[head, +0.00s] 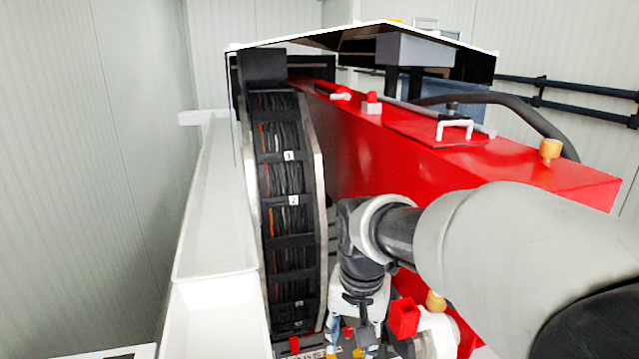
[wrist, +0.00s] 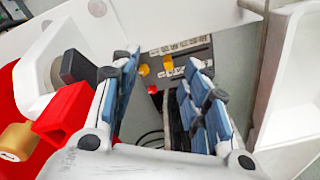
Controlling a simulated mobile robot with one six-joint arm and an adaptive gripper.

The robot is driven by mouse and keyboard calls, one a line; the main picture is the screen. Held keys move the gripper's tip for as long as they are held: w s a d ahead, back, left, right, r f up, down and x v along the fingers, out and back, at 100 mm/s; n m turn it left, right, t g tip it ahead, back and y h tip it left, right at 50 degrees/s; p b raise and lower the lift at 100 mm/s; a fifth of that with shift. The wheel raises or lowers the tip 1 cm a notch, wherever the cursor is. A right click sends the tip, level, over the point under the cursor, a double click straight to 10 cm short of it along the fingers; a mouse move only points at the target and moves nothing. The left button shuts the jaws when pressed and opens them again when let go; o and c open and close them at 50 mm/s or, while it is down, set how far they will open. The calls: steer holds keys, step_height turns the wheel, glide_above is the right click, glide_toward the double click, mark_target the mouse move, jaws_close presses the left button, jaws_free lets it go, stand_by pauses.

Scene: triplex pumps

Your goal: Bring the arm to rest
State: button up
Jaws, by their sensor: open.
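My arm comes in from the right in the head view and bends down at a dark wrist joint in front of the red pump housing (head: 400,165). My gripper (wrist: 160,62) shows in the wrist view as two fingers with blue pads, spread apart with nothing between them. Beyond the fingertips is a grey panel (wrist: 183,50) with pale labels and small yellow and orange parts. I cannot tell whether the fingertips touch anything. In the head view the gripper is mostly hidden below the wrist, near the bottom edge.
A red block (head: 405,317) and a brass fitting (head: 435,300) sit close beside the wrist; the red block also shows left of the fingers in the wrist view (wrist: 66,110). A curved black cable carrier (head: 285,190) stands left of the arm, beside a white trough (head: 215,210).

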steer(key=s+d+n+t, duration=0.1)
steer(key=s+d, duration=0.2)
steer(key=s, duration=0.3)
steer(key=s+d+r+n+t, duration=0.1)
steer(key=s+d, duration=0.1)
steer(key=s, duration=0.4)
steer(key=s+d+t+b, duration=0.1)
steer(key=s+d, duration=0.2)
steer(key=s, duration=0.4)
steer(key=shift+d+r+n, duration=0.3)
steer(key=shift+d+n, duration=0.05)
steer(key=shift+n, duration=0.05)
steer(key=shift+c, duration=0.4)
